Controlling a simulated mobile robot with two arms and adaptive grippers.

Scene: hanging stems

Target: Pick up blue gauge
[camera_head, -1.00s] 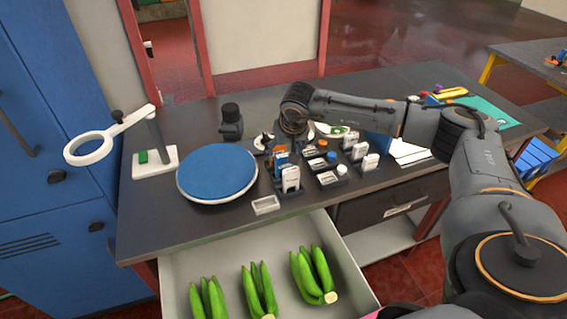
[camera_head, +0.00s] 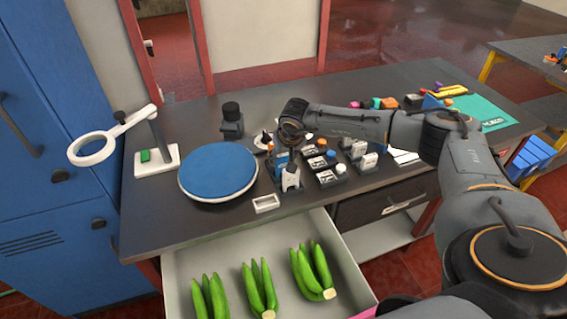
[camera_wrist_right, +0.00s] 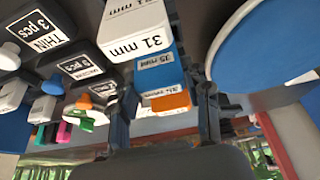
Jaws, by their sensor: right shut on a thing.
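The blue gauge (camera_wrist_right: 157,73), labelled 35 mm, stands in the wrist view between a white gauge (camera_wrist_right: 140,30) labelled 31 mm and an orange gauge (camera_wrist_right: 170,101). In the head view the blue gauge (camera_head: 281,160) shows partly, behind the white gauge (camera_head: 291,182). My right gripper (camera_head: 289,158) is down at this row of gauges, shut on the blue gauge; the contact is partly hidden. Its two fingers (camera_wrist_right: 165,92) show on either side of the blue gauge in the wrist view. The gauge is still among its neighbours. My left gripper is out of view.
A blue round disc (camera_head: 217,170) lies left of the gauges. Small labelled holders (camera_head: 325,177) stand close on the right. A magnifier stand (camera_head: 156,160) is at the far left. An open drawer (camera_head: 190,265) with green bananas (camera_head: 313,270) is in front.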

